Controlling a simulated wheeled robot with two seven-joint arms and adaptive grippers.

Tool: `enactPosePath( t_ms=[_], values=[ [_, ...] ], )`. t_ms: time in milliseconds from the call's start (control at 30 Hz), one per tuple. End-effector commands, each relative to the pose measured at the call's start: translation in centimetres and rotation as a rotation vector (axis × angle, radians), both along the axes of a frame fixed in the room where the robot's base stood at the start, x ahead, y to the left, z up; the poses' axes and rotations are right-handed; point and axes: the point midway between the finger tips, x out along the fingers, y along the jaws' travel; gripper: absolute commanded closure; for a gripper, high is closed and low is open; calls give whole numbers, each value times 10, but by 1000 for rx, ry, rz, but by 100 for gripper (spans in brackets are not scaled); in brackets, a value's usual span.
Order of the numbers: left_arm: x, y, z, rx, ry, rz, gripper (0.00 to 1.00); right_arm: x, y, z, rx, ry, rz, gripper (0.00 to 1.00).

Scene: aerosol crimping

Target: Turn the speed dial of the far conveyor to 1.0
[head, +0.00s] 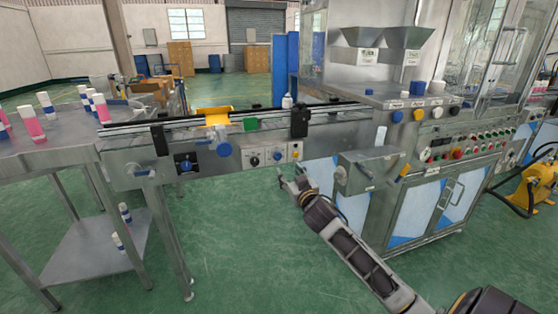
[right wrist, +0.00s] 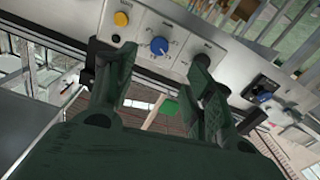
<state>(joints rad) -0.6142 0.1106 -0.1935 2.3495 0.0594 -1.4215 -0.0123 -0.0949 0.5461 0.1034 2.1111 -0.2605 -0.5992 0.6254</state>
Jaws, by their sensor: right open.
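The conveyor (head: 210,166) runs across the middle of the head view, with a control panel on its front side. A blue dial (head: 277,157) sits on this panel, and it also shows in the right wrist view (right wrist: 159,46). Its scale and labels are too small to read. A black knob (head: 254,161) is left of it. A second blue dial (head: 186,165) is farther left. I cannot tell which dial the task names. My right gripper (head: 288,183) is open and empty, just below and in front of the panel; its fingers (right wrist: 163,60) spread either side of the blue dial, apart from it.
A yellow button (head: 295,150) is right of the blue dial. A large blue knob (head: 224,150) sticks out left of the panel. A grey metal box (head: 368,170) projects from the machine right of my gripper. The green floor (head: 235,235) before the conveyor is clear.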

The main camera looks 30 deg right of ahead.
Motion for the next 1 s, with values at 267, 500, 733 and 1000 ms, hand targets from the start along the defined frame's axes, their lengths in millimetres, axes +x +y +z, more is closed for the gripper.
enactPosePath(
  t_ms=[267, 500, 733, 1000],
  values=[
    [1, -1, 2, -4, -7, 0, 60, 20, -5, 0, -1, -1, -1, 47],
    [1, -2, 10, -10, -20, 0, 60, 37, -9, 0, -2, -1, -1, 47],
    [-3, -3, 11, -13, -18, -3, 60, 52, -13, 1, 0, -1, -1, 47],
    [-5, -4, 12, -19, -25, -6, 60, 71, -18, 1, -1, -2, -1, 47]
  ],
)
